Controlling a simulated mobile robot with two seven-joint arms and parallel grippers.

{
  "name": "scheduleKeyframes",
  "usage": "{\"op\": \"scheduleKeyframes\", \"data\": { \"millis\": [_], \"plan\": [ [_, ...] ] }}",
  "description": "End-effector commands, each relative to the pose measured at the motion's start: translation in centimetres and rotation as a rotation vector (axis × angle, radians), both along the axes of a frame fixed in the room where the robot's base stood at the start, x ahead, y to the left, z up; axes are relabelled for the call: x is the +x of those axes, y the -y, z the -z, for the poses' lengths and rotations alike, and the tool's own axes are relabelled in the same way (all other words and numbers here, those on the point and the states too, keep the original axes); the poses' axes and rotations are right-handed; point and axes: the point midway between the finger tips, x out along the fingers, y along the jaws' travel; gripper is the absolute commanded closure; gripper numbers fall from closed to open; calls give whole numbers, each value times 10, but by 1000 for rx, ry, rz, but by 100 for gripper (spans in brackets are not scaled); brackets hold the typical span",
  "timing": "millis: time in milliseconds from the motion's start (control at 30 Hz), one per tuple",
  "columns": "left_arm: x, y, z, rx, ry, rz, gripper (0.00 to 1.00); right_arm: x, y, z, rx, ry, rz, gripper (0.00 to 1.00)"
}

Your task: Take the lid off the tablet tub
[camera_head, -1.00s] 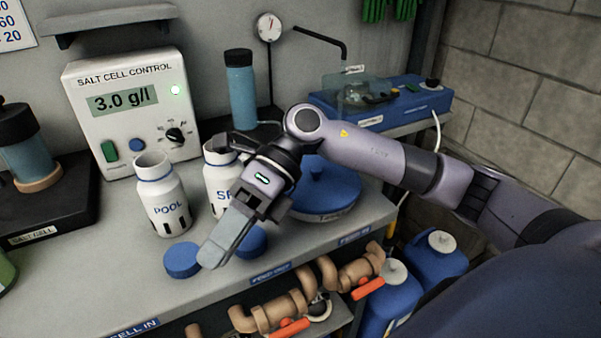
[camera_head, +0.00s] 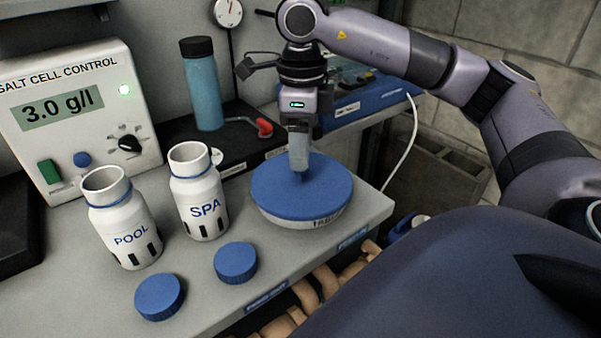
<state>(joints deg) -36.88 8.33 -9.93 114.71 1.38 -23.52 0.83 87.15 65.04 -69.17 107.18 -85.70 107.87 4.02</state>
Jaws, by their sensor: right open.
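The jaws are open. My left gripper is out of view.
Open white bottles marked POOL (camera_head: 124,222) and SPA (camera_head: 198,198) stand left of the tub. Their blue caps (camera_head: 160,297) (camera_head: 236,262) lie in front. A blue flask (camera_head: 203,90) and a red-handled part (camera_head: 264,127) are behind. The bench edge is close to the tub.

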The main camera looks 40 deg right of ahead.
Motion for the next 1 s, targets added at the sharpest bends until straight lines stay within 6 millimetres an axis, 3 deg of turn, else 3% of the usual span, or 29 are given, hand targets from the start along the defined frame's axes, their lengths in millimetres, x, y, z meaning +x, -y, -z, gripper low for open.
{"op": "scheduleKeyframes", "data": {
  "millis": [200, 467, 500, 667, 1000],
  "plan": [
    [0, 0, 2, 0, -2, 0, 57, -2, 0, 29, 2, -1, 0, 43],
    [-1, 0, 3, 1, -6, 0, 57, -2, -1, 32, 3, 1, -1, 43],
    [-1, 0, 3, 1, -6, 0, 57, -2, -1, 32, 3, 1, -1, 49],
    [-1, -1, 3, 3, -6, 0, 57, -2, -1, 32, 3, 1, -1, 100],
    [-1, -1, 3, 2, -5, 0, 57, -1, -1, 27, 3, 3, -1, 100]
  ]
}}
